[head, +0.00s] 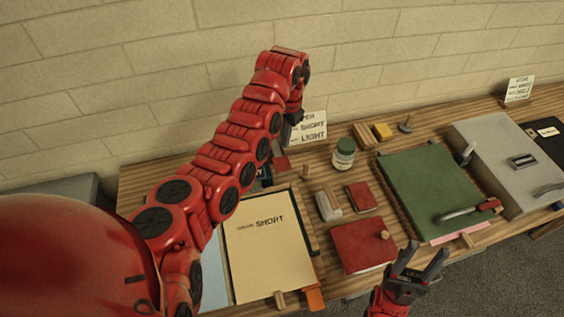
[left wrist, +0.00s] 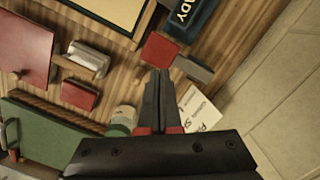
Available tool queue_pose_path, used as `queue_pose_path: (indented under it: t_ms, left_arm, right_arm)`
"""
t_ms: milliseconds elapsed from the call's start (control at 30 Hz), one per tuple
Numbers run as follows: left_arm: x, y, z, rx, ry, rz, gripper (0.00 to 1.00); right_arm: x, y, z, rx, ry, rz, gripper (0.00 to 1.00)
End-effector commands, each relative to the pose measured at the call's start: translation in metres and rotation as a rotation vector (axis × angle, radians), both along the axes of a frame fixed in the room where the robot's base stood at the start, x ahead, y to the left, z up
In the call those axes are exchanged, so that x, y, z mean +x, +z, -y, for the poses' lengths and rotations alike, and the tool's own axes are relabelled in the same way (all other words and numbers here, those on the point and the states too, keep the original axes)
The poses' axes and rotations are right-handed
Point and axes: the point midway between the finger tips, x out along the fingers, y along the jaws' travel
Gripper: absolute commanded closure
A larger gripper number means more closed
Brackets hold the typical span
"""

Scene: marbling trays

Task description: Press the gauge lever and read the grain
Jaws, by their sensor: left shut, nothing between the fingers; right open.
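A red square pad (head: 282,163), seemingly the gauge lever, sits near the wall beside a dark block with light lettering (head: 267,175). In the left wrist view, the red pad (left wrist: 160,50) has a grey bar beside it, and the dark block (left wrist: 190,15) ends in "DY". My left gripper (left wrist: 158,72) is shut and empty, its tips at the pad's edge; I cannot tell whether they touch. In the head view my left arm partly hides it. A cream sheet (head: 265,255) reads "GRAIN: SHORT". My right gripper (head: 422,258) is open and empty at the front edge.
A propped card (head: 312,130) shows "SHORT" and "LIGHT". A brick wall stands behind.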

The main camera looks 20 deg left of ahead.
Motion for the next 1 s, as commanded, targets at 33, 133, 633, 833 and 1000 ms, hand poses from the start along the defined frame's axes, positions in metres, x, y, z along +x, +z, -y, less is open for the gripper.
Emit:
queue_pose_path:
  t_ms: [33,133,633,833,1000]
  left_arm:
    - [0.000,-0.002,0.000,0.000,0.000,0.000,1.00]
    - [0.000,-0.007,0.000,-0.001,0.000,0.000,1.00]
    - [-0.006,-0.061,-0.002,-0.001,0.000,0.000,1.00]
    - [-0.007,-0.070,-0.002,-0.001,0.000,0.000,1.00]
    - [-0.006,-0.070,-0.003,0.000,0.000,0.001,1.00]
  right_arm:
    - [0.000,-0.001,0.000,0.000,0.000,0.000,0.50]
    - [0.000,-0.003,0.000,0.000,0.000,0.000,0.50]
    - [0.000,-0.009,0.000,0.000,0.000,0.000,0.50]
    - [0.000,-0.009,0.000,0.000,0.000,0.000,0.50]
    - [0.000,-0.009,0.000,0.000,0.000,0.000,0.50]
